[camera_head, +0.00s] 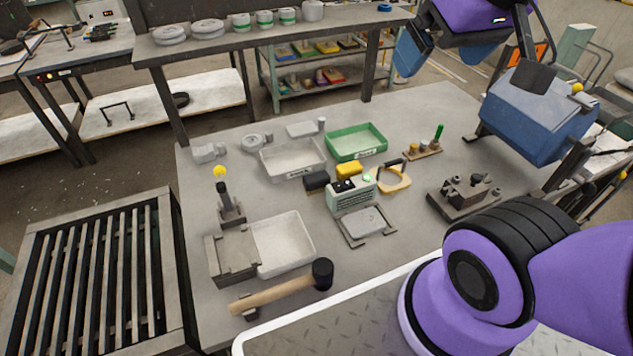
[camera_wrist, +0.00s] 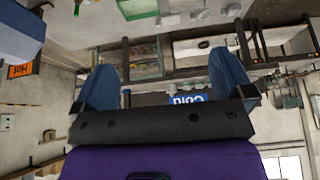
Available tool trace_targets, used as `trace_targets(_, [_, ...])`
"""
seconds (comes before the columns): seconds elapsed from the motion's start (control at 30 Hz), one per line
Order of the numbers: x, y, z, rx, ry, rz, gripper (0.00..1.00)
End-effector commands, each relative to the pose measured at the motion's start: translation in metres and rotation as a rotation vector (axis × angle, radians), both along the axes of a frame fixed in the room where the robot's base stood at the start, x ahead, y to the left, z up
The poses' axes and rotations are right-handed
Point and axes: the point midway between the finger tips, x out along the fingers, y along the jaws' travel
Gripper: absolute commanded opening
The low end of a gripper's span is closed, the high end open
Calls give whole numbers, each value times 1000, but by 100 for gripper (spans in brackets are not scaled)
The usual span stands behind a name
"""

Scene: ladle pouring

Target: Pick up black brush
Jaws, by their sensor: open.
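A small black block (camera_head: 317,180), which looks like the black brush, lies on the grey worktable near its middle, left of a pale green box (camera_head: 350,194). Its bristles are too small to make out. My gripper (camera_head: 462,58) is high above the table's back right, well apart from the brush. In the wrist view, my gripper (camera_wrist: 165,88) shows two blue fingers spread wide with nothing between them. The brush is not seen in the wrist view.
A white tray (camera_head: 319,163) and green tray (camera_head: 384,147) stand behind the brush. A mallet (camera_head: 272,296) lies in front.

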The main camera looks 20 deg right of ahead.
Motion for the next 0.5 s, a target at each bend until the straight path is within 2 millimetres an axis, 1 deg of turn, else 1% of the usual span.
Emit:
trace_targets(0.17, [3, 0, -1, 1, 6, 0, 100])
trace_targets(0.27, [14, 2, -5, 2, 24, 2, 100])
trace_targets(0.37, [34, 4, -13, 5, 53, 4, 100])
trace_targets(0.5, [67, 9, -30, 10, 99, 3, 100])
